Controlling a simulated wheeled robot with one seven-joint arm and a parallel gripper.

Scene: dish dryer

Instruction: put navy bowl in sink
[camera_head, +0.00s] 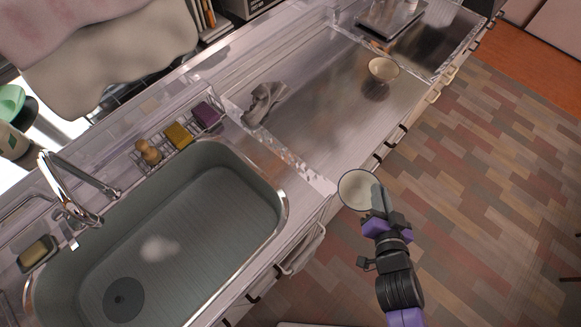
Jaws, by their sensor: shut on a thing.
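My gripper (374,196) is shut on a small round bowl (356,188) with a pale inside and a thin dark rim. I take it to be the navy bowl, though its outer side is mostly hidden. It is near the counter's front edge, right of the sink; its height above the counter is hard to judge. The sink (215,215) is a large grey-green basin at the left, with a dark round drain and a pale patch on its floor. My gripper and the bowl are outside the basin.
A rack with a brush (148,152), a yellow sponge (179,135) and a purple sponge (206,115) lines the sink's back edge. A tap (65,190) arches at the left. A crumpled grey cloth (262,103) and a beige bowl (383,70) are on the metal counter.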

